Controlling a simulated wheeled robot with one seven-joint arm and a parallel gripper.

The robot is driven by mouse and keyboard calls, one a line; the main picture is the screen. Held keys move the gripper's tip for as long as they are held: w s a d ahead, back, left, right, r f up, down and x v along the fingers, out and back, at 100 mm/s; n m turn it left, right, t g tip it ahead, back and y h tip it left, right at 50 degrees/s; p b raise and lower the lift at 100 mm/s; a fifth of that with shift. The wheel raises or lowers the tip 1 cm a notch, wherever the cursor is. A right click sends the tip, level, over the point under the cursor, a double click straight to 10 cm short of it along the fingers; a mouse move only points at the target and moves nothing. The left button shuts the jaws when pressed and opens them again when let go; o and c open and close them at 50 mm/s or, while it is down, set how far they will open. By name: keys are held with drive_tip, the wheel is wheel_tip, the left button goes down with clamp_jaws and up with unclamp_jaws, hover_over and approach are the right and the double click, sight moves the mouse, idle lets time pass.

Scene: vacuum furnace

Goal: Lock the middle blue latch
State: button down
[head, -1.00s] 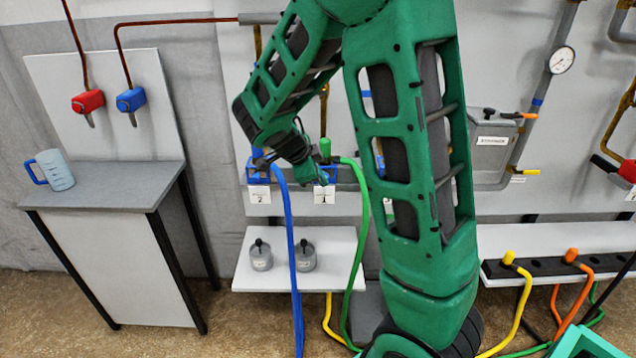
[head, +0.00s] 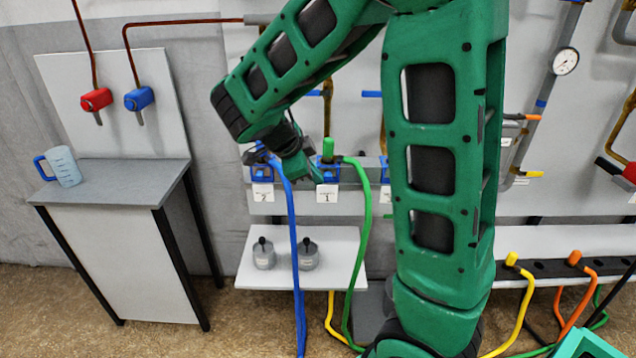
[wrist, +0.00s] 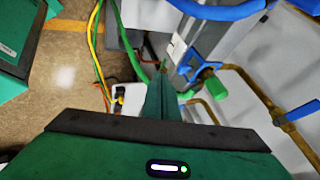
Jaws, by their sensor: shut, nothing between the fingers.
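The middle blue latch (head: 328,172) is on a wall fitting with a white label marked 1. A green plug (head: 328,150) and green hose connect there. In the wrist view the blue latch (wrist: 205,62) is right of my fingers, beside the green plug (wrist: 211,92). My gripper (head: 312,178) is shut and empty, just left of the middle latch; I cannot tell if it touches. Its green fingers also show in the wrist view (wrist: 160,92). A left blue latch (head: 261,171) is partly hidden by my wrist, and a right one (head: 384,172) by my arm.
A blue hose (head: 294,260) hangs left of the middle latch, and the green hose (head: 363,240) hangs right of it. A small white shelf (head: 340,277) below holds two grey weights. A grey side table (head: 110,183) with a mug stands left.

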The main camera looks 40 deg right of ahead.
drive_tip(key=shift+v, duration=2)
drive_tip(key=s+d+f+n+g+y, duration=0.1)
drive_tip(key=s+d+n+y, duration=0.1)
drive_tip(key=s+n, duration=0.6)
drive_tip(key=s+d+f+n+g+y, duration=0.1)
drive_tip(key=s+n+y, duration=0.4)
drive_tip(key=s, duration=1.3)
drive_tip(key=d+f+n, duration=0.1)
drive_tip(key=n, duration=0.3)
drive_tip(key=shift+s, duration=0.4)
drive_tip(key=shift+w+f, duration=0.3)
drive_tip(key=shift+w, duration=0.35)
